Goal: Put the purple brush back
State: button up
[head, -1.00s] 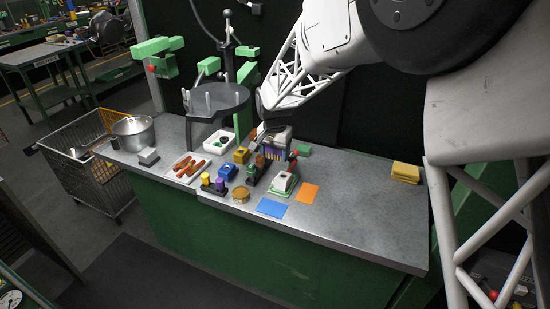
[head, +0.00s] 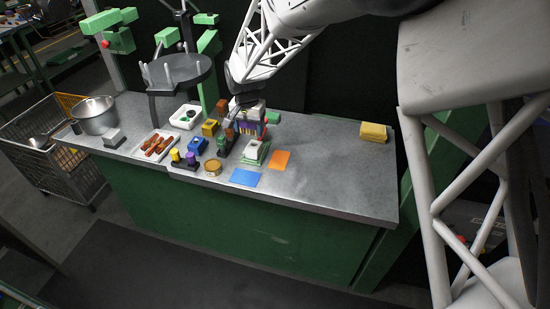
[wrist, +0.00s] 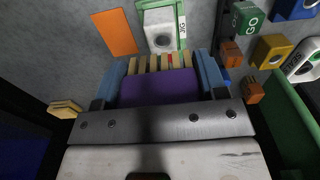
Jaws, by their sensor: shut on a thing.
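The purple brush (wrist: 158,88) is between the two blue fingers of my gripper (wrist: 162,80) in the wrist view. Pale tan strips, one with red on it, show along its far edge; I cannot tell whether they are its bristles. In the head view my gripper (head: 248,108) is over the back middle of the grey bench, behind the white and green jig block (head: 256,152). The brush shows there only as a small purple patch under the gripper. Its underside is hidden.
Several small blocks crowd the bench left of my gripper, with a green GO block (wrist: 246,18) among them. A round dark rack (head: 178,72) stands behind. Blue (head: 244,178) and orange (head: 280,159) cards lie in front. The bench's right side is clear up to yellow sponges (head: 373,132).

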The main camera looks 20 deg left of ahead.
jog(key=s+d+f, duration=0.2)
jog(key=s+d, duration=0.2)
jog(key=d, duration=0.1)
jog(key=s+d+f, duration=0.3)
jog(key=d, duration=0.3)
jog(key=s+d+f, duration=0.2)
jog(key=s+d, duration=0.2)
jog(key=d, duration=0.1)
jog(key=shift+s+d+f, duration=0.15)
jog(key=shift+s+d, duration=0.15)
jog(key=shift+d, duration=0.1)
jog(key=shift+w, duration=0.15)
send_over(279, 161)
jog(key=shift+f, duration=0.75)
jog(key=shift+f, duration=1.75)
jog(key=shift+f, duration=0.15)
jog(key=o, duration=0.8)
jog(key=shift+o, duration=0.2)
notch_tip(279, 161, up, 12)
jog(key=shift+s, duration=0.2)
